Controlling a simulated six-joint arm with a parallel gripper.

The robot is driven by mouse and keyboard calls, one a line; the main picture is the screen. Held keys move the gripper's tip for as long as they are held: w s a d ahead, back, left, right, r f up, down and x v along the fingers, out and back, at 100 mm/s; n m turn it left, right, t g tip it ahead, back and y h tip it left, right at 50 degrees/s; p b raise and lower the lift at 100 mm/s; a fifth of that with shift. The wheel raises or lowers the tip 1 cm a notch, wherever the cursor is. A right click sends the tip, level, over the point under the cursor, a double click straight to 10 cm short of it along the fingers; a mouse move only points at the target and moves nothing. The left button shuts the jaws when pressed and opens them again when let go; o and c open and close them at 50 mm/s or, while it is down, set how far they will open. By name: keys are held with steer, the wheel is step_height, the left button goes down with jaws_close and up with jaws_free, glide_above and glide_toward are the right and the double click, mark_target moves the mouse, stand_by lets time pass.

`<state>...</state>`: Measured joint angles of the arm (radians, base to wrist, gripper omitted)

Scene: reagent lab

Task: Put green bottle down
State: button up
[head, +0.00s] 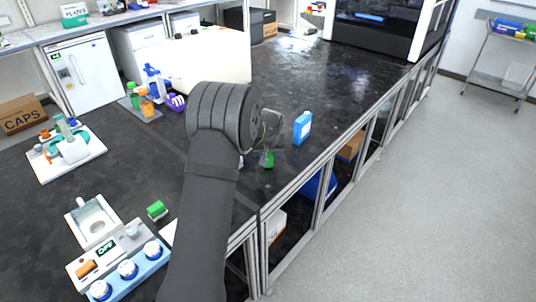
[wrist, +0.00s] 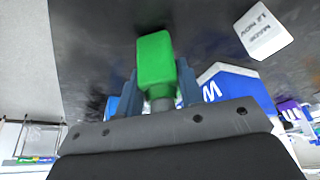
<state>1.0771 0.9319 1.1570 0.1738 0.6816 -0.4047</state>
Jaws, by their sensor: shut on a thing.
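The green bottle (wrist: 156,58) sits between the two fingers of my gripper (wrist: 159,88) in the wrist view, with its green end pointing away from the palm. My gripper is shut on it. In the head view my gripper (head: 270,130) is over the dark bench, partly hidden by my arm. A small green part of the bottle (head: 269,160) shows just below it, close to the bench's front edge. I cannot tell whether the bottle touches the bench top.
A white labelled box (wrist: 262,32) shows in the wrist view. Another green object (head: 157,210) and a control device (head: 118,255) lie left of my arm. Bench beyond the blue box is clear.

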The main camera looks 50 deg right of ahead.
steer(key=shift+f, duration=0.15)
steer(key=o, duration=1)
steer(key=shift+o, duration=0.2)
steer(key=v, duration=1.2)
